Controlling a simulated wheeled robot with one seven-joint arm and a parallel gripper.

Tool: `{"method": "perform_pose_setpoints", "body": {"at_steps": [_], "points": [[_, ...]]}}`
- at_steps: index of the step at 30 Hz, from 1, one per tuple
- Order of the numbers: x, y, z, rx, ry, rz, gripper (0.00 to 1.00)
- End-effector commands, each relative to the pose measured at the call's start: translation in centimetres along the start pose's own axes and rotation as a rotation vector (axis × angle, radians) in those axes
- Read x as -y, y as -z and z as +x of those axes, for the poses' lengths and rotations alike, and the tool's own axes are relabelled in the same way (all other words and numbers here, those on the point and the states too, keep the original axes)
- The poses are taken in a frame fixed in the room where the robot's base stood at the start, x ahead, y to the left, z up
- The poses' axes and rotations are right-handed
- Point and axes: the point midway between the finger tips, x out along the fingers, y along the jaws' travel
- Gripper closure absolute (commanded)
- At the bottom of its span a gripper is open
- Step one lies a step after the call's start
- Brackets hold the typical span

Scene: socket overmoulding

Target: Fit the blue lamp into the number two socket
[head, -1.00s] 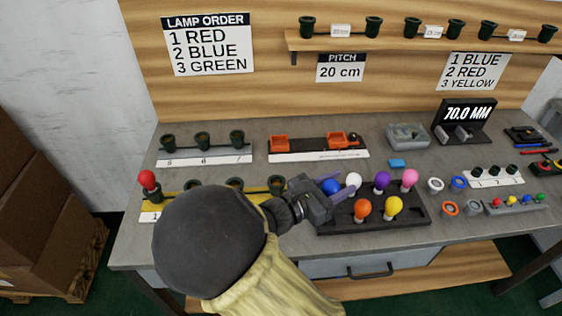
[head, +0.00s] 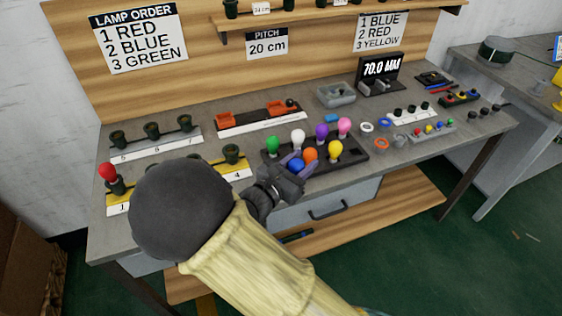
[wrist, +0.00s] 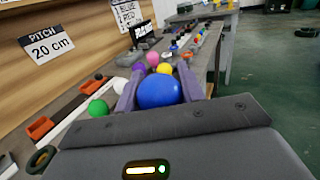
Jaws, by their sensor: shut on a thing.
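The blue lamp (head: 295,165) is held between the fingers of my gripper (head: 293,163), at the front left of the black lamp tray (head: 353,154). In the wrist view the round blue bulb (wrist: 158,92) sits between the two purple fingers, and its base is hidden. The yellow socket strip (head: 117,208) is at the left of the bench. A red lamp (head: 107,171) stands upright in socket one. Socket two is hidden behind my arm. The socket by the number 4 (head: 231,153) looks empty.
Green (head: 272,145), white, purple, pink, orange and yellow lamps stand in or by the tray. Behind the yellow strip is a white strip of empty sockets (head: 152,130). The lamp order sign (head: 138,40) reads red, blue, green. An orange fixture (head: 262,112) lies farther back.

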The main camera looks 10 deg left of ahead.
Motion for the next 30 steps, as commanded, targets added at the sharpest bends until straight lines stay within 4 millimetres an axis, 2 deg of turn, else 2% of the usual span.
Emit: {"method": "perform_pose_setpoints", "body": {"at_steps": [8, 14, 17, 22, 27, 30], "points": [[1.5, 1.2, 4.0, 0.001, -0.029, -0.005, 0.83], [3.2, 3.0, 7.5, 0.0, -0.064, -0.007, 0.83], [4.8, 4.6, 9.8, -0.002, -0.092, -0.01, 0.83], [8.8, 9.1, 14.0, -0.004, -0.155, -0.016, 0.83], [12.0, 12.8, 16.1, -0.003, -0.205, -0.011, 0.83], [13.1, 14.1, 16.6, -0.002, -0.224, -0.006, 0.83]]}}
